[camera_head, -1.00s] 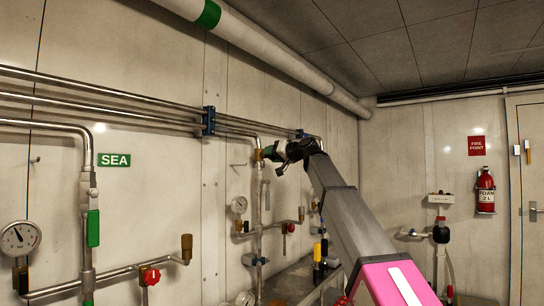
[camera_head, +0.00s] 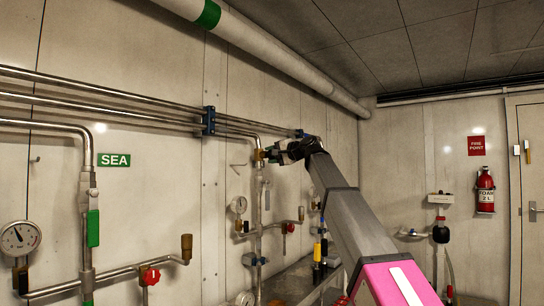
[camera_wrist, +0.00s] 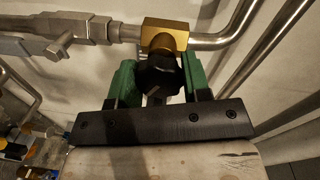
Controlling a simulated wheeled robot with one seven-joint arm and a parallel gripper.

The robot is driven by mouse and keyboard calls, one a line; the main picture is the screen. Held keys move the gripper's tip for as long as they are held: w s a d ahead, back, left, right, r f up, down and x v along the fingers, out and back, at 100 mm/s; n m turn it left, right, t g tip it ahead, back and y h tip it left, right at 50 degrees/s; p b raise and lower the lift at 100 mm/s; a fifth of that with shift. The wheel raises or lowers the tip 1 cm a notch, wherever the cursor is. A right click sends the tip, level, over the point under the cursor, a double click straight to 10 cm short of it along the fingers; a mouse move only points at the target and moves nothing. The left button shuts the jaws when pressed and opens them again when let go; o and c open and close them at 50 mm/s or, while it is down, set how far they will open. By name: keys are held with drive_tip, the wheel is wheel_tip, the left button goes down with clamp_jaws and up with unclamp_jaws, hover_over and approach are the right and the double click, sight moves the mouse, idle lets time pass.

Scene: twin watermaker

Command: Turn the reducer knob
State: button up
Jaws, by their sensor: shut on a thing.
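The reducer knob is a black lobed knob (camera_wrist: 158,75) on a brass body (camera_wrist: 164,36) in a steel pipe line, seen in the wrist view. My gripper (camera_wrist: 156,82) has its two green fingers on either side of the knob and is shut on it. In the head view my gripper (camera_head: 272,154) is at the brass fitting (camera_head: 258,155) on the upright pipe by the wall. The knob itself is hidden there behind the gripper.
Steel pipes (camera_head: 110,94) run along the left wall, with a gauge (camera_head: 19,238) and a red-handled valve (camera_head: 149,276) nearer me. A round gauge (camera_head: 239,205) and other fittings sit below my gripper. A fire extinguisher (camera_head: 485,191) hangs on the far wall.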

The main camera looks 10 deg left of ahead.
drive_tip(key=shift+m, duration=0.3)
drive_tip(key=o, duration=0.9)
drive_tip(key=v, duration=1)
drive_tip(key=shift+s+d+f, duration=0.1)
drive_tip(key=shift+d, duration=0.35)
